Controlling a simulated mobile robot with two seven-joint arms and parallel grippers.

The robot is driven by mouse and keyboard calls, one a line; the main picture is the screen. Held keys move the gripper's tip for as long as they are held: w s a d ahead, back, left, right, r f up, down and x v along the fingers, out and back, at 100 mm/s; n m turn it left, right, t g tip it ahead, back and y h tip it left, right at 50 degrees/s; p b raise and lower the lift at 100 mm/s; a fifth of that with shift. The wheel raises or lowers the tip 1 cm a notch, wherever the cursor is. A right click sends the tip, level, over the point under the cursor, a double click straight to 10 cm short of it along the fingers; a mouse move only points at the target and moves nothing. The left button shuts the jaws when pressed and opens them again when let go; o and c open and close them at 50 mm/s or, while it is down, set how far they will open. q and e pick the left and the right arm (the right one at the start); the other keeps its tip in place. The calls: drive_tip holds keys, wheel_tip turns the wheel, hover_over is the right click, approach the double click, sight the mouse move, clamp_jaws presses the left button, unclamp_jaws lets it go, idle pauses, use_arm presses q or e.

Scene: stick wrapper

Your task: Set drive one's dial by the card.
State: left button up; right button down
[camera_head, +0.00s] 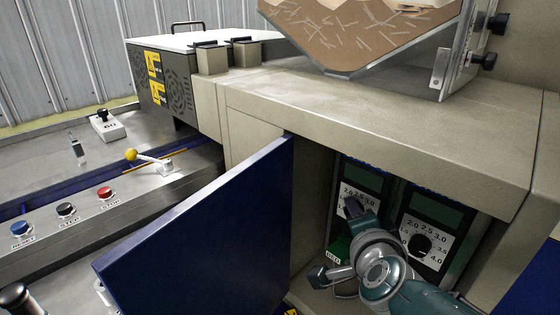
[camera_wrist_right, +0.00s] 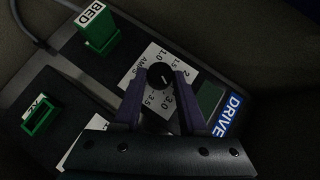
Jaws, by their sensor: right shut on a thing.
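Two drive units stand side by side in the open cabinet, each with a dark screen above a white dial plate. My right gripper (camera_head: 352,207) reaches in at the left unit (camera_head: 366,176). In the right wrist view its two purple fingers (camera_wrist_right: 159,79) are on either side of the black dial knob (camera_wrist_right: 158,75), shut on it. The white dial plate (camera_wrist_right: 145,68) shows numbers around the knob; the knob's exact setting is too small to tell. The blue label (camera_wrist_right: 230,117) reads DRIVE; its number is not readable. I cannot make out a card. My left gripper is not in view.
The right unit's knob (camera_head: 420,244) is close beside my right wrist. The blue cabinet door (camera_head: 205,235) stands open at left. Green connectors (camera_wrist_right: 98,30) and (camera_wrist_right: 40,113) lie near the dial. A console with buttons (camera_head: 65,210) and a yellow-knobbed lever (camera_head: 131,155) is farther left.

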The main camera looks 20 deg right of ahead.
drive_tip(key=g+p, duration=0.1)
drive_tip(key=r+n+g+p, duration=0.1)
drive_tip(key=shift+w+p, duration=0.2)
drive_tip(key=shift+p, duration=0.1)
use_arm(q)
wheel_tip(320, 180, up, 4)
use_arm(e)
drive_tip(key=shift+w+f+n+g, duration=0.1)
drive_tip(key=shift+n+g, duration=0.4)
drive_tip(key=shift+g, duration=0.2)
drive_tip(key=shift+g+h, duration=0.3)
drive_tip(key=shift+w+a+f+n+g+b, duration=0.1)
drive_tip(key=shift+w+f+n+g+b, duration=0.1)
drive_tip(key=shift+n+g+b, duration=0.4)
drive_tip(key=n+g+b, duration=0.1)
drive_tip(key=b, duration=0.2)
drive_tip(key=g+h+b, duration=0.1)
drive_tip(key=g+b, duration=0.1)
drive_tip(key=b, duration=0.1)
drive_tip(key=shift+w+a+n, duration=0.15)
drive_tip(key=shift+w+n, duration=0.05)
drive_tip(key=shift+n, duration=0.2)
use_arm(q)
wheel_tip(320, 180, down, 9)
drive_tip(key=b, duration=0.1)
use_arm(e)
drive_tip(key=shift+r+g+h, duration=0.2)
drive_tip(key=shift+g+h, duration=0.1)
drive_tip(key=shift+g, duration=0.1)
